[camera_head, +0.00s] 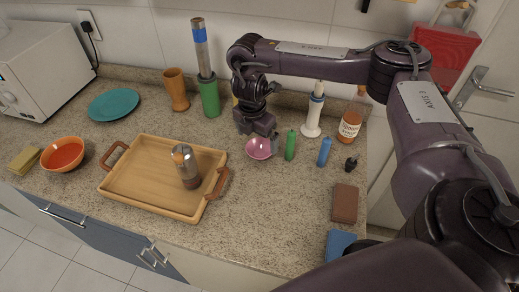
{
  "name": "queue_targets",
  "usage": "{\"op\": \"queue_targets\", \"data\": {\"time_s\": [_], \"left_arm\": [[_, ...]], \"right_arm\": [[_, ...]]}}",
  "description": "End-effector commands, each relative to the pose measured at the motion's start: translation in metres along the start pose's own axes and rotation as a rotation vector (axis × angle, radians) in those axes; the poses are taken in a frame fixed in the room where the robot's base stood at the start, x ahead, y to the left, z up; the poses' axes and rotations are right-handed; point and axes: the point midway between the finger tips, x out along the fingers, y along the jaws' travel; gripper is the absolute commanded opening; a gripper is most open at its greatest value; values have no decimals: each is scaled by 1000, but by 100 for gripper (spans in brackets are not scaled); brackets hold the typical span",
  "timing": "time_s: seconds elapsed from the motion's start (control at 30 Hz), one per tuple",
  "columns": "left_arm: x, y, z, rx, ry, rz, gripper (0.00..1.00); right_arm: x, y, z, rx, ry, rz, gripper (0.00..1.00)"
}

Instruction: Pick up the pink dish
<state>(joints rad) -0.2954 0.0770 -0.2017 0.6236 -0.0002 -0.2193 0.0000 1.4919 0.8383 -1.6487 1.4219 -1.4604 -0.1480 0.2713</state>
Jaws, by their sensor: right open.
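The pink dish (259,150) is a small, shallow round bowl on the speckled counter, right of the wooden tray. My right gripper (258,137) points down at the dish's far rim, with its fingers at or just above that edge. The fingers are small in the picture, and I cannot tell whether they touch the rim. The gripper is open, and the dish rests on the counter. My left gripper does not show.
Counter in front is clear.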

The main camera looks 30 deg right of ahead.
Motion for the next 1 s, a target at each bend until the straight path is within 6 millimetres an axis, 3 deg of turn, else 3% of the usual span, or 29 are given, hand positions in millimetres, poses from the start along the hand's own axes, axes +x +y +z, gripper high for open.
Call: {"op": "queue_targets", "data": {"time_s": [0.1, 0.23, 0.47, 0.7, 1.0], "left_arm": [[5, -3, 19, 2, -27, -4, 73], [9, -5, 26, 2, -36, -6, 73], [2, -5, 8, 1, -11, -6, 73], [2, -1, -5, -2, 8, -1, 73], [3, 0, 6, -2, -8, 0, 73]], "right_arm": [[15, -1, 1, 3, 1, -2, 100], [33, -1, 4, 3, 2, -5, 100], [56, 0, 6, 0, 0, -3, 100], [60, 0, 6, 0, 1, -1, 100], [59, 0, 6, 0, 1, -1, 63]]}}
